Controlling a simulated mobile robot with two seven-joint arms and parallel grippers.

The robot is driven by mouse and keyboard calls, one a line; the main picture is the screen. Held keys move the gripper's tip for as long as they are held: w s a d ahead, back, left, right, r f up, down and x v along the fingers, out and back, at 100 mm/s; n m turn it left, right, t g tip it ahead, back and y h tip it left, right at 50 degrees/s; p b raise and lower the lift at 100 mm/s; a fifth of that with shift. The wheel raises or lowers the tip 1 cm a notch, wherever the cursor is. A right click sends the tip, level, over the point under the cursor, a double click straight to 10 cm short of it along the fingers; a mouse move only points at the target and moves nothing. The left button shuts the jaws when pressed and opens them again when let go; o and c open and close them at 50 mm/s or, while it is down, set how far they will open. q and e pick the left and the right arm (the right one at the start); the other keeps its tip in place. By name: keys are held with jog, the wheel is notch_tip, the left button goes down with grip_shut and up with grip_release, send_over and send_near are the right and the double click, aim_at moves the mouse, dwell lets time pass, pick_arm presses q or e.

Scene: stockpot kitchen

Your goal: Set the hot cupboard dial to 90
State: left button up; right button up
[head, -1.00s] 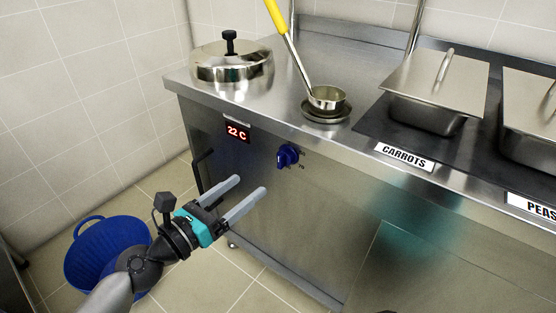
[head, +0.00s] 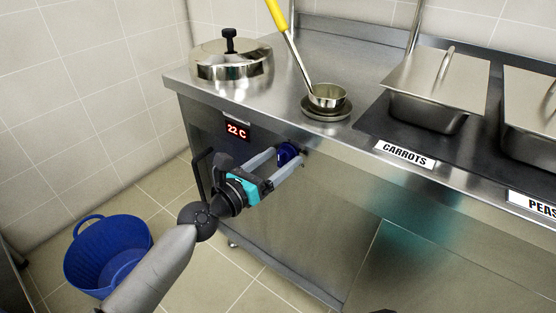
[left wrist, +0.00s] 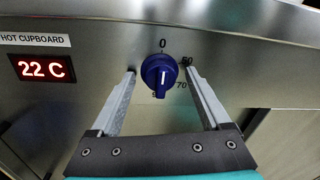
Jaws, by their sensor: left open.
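The blue hot cupboard dial (head: 287,152) is on the front panel of the steel counter. In the left wrist view the dial (left wrist: 160,73) has a white pointer mark, roughly upright, with 0 above it and 50 and 70 on its right; the lower number is partly hidden. My left gripper (head: 284,160) is open, with one finger on each side of the dial. In the left wrist view its fingertips (left wrist: 160,72) flank the knob with small gaps. The red display (head: 237,130) reads 22 C.
A lidded pot (head: 232,62) and a ladle (head: 327,96) on a round rest stand on the counter above. Covered pans (head: 434,95) are at the right. A black handle (head: 198,175) sticks out left of my gripper. A blue bucket (head: 108,252) stands on the floor.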

pick_arm(q)
grip_shut()
dwell(0.6)
